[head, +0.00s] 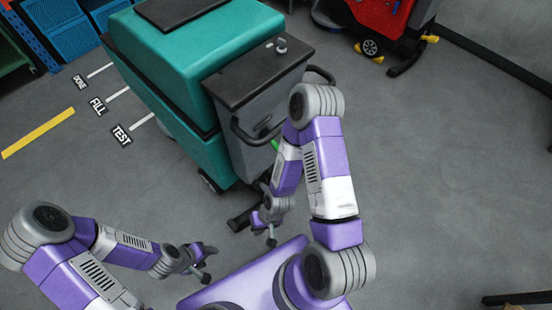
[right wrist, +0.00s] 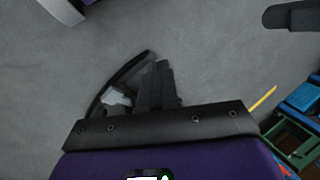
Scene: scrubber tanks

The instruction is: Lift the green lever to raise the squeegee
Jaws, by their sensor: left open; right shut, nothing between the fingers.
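The teal scrubber tank machine (head: 185,50) stands at the upper middle of the head view. A small piece of the green lever (head: 275,144) shows at its rear, beside my right arm, which hides the rest. A dark bar low behind the machine (head: 239,222), seemingly the squeegee, is partly covered by my right gripper (head: 271,240). That gripper is shut and empty, below the lever in the picture and apart from it. Its closed fingers show in the right wrist view (right wrist: 155,85), beside a dark curved bar (right wrist: 120,78). My left gripper (head: 207,264) is open and empty, left of the right one.
A black handle (head: 243,133) sticks out from the machine's rear panel. A red machine (head: 385,15) stands at the top right. Floor labels (head: 98,105) and a yellow line (head: 38,133) lie at the left.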

